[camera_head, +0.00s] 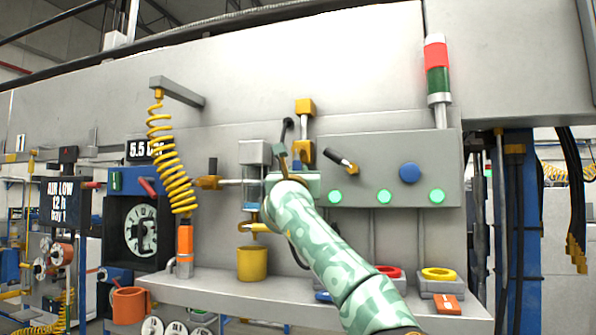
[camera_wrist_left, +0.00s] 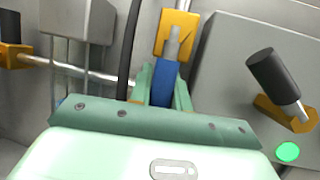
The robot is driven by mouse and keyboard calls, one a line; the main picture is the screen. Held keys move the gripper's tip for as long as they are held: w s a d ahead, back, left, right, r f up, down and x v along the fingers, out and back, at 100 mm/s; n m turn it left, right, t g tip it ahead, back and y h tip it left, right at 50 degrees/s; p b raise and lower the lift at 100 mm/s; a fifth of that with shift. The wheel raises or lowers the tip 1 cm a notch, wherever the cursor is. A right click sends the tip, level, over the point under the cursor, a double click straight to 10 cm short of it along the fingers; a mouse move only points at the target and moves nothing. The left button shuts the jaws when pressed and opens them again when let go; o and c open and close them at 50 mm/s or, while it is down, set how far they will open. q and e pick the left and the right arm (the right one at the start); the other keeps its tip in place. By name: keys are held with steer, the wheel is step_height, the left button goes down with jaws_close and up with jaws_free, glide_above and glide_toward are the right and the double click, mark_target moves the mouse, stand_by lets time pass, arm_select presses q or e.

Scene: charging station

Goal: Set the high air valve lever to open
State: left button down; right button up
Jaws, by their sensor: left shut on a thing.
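My left gripper (camera_head: 291,173) is at the wall in front of the pipework, left of the grey button panel. In the left wrist view its green fingers (camera_wrist_left: 164,88) are shut on a blue lever handle (camera_wrist_left: 165,77). The handle's grey metal shaft (camera_wrist_left: 173,42) points up toward a yellow valve block (camera_wrist_left: 180,20). In the head view the gripper hides most of this handle, and a yellow block (camera_head: 303,152) shows just above it. I cannot tell the lever's exact setting. My right gripper is not in view.
A black-handled lever (camera_head: 342,160) sticks out of the button panel (camera_head: 440,160), close to the right; it also shows in the wrist view (camera_wrist_left: 275,78). Another black-handled lever (camera_head: 211,170) stands left. A yellow coiled hose (camera_head: 172,165) hangs further left. A shelf (camera_head: 215,287) holds a yellow cup (camera_head: 252,264).

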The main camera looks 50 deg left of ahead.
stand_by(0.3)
arm_select(q)
steer(key=c, duration=1.6)
jaws_free()
steer(key=o, duration=0.3)
steer(key=shift+d, duration=0.2)
steer(key=b+v, duration=0.9)
steer(key=v, duration=0.7)
steer(key=shift+d, duration=0.15)
steer(key=shift+f, duration=0.15)
